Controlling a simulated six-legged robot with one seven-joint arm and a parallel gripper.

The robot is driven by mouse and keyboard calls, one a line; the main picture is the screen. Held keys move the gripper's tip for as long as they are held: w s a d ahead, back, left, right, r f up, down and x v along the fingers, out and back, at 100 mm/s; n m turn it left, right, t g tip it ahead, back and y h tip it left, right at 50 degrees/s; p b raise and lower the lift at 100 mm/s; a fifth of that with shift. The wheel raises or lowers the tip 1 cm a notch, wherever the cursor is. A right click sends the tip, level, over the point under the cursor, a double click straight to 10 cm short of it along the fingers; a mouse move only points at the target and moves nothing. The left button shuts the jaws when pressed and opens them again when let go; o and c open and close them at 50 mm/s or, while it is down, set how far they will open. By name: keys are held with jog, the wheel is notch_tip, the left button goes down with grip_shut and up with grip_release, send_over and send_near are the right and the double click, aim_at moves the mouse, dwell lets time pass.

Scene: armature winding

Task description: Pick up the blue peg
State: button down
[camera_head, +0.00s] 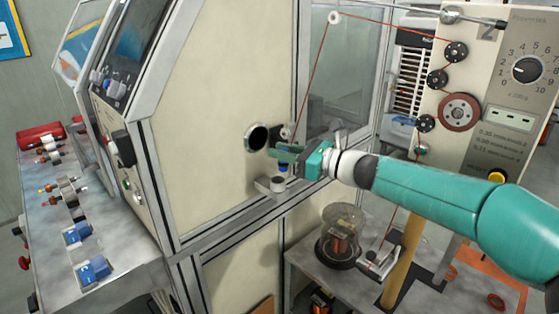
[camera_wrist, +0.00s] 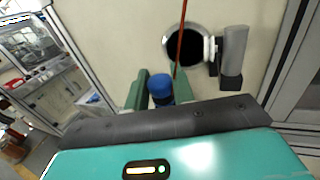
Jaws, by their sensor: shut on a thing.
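The blue peg (camera_wrist: 160,88) sits between the two green fingers of my gripper (camera_head: 287,156) in the wrist view, with its rounded blue top up and a darker part below. In the head view the peg (camera_head: 283,167) is mostly hidden by the fingers, with a little blue showing. My gripper is shut on the peg, close to the cream machine panel, just right of a dark round hole (camera_head: 257,138). The peg's lower end is hidden in both views.
A metal bracket with a round cup (camera_head: 277,185) juts from the panel just below my gripper. A red wire (camera_wrist: 181,40) runs down close to the peg. A grey post (camera_wrist: 233,55) stands beside the hole.

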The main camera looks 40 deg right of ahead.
jog(key=s+a+r, duration=0.3)
jog(key=s+r, duration=0.3)
jog(key=s, duration=0.4)
jog(key=shift+a, duration=0.3)
jog(key=shift+s+r, duration=0.1)
jog(key=c, duration=1.7)
grip_release()
grip_shut()
jog(key=shift+w, duration=0.25)
